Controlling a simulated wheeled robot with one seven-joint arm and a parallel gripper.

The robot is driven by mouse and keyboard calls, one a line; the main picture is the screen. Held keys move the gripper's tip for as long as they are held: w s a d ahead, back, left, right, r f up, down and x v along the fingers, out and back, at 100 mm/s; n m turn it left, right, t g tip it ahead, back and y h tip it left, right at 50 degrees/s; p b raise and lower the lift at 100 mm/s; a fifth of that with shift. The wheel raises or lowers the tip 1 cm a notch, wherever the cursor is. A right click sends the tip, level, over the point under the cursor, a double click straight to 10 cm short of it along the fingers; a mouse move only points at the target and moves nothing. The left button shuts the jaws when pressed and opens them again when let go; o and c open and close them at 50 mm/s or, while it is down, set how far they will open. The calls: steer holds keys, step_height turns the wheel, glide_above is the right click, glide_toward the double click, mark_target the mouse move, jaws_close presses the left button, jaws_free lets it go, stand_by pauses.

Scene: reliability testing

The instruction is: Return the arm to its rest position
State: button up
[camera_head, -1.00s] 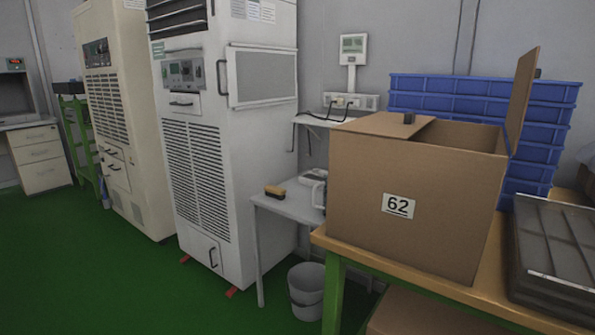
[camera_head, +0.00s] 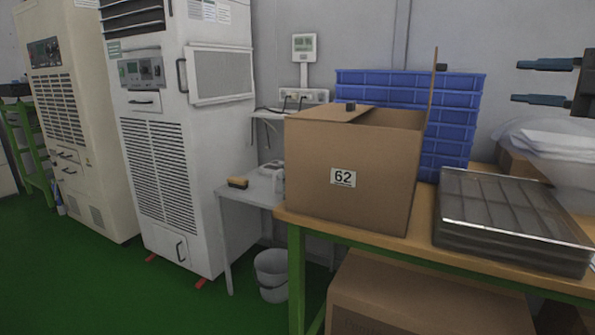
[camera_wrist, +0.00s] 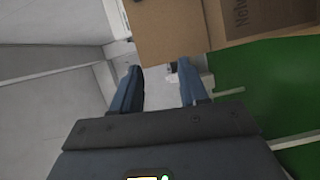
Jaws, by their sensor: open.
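My gripper (camera_head: 545,82) shows at the right edge of the head view, with two blue fingers pointing left and a clear gap between them. It is open and empty, above the table's right part and to the right of the cardboard box. In the wrist view my gripper (camera_wrist: 157,90) also has its two blue fingers apart with nothing between them. The rest of my arm is mostly out of the head view.
A cardboard box (camera_head: 347,200) marked 62 stands open on a wooden table (camera_head: 424,212). Blue crates (camera_head: 408,80) are stacked behind it. A clear-lidded tray (camera_head: 505,215) lies to its right. The green floor (camera_head: 100,290) is free at front left.

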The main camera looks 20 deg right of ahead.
steer(key=w+a+f+m+t+h, duration=0.1)
steer(key=w+a+f+m, duration=0.1)
steer(key=a+f+m, duration=0.3)
steer(key=w+a+f+m+t+h, duration=0.1)
steer(key=w+a+f+m+h, duration=0.15)
steer(key=f, duration=0.55)
steer(key=w+a+f+m+h, duration=0.1)
steer(key=w+a+f+m, duration=0.15)
steer(key=f+m, duration=0.3)
steer(key=s+a+f+m+g+h, duration=0.1)
steer(key=s+a+f+m, duration=0.35)
steer(key=a+f, duration=0.3)
steer(key=s+a+f+m+g+h, duration=0.1)
steer(key=s+a+f+m+h, duration=0.15)
steer(key=s+a+f, duration=0.5)
steer(key=s+a+f+m+g, duration=0.1)
steer(key=s+a+f+m, duration=0.1)
steer(key=s+a+f, duration=0.3)
steer(key=s+a+n+g+y, duration=0.1)
steer(key=s+a+n+y, duration=0.2)
steer(key=s, duration=1.7)
step_height(320, 180, up, 16)
steer(key=a+m+p, duration=0.1)
steer(key=p, duration=1.4)
steer(key=shift+s, duration=0.35)
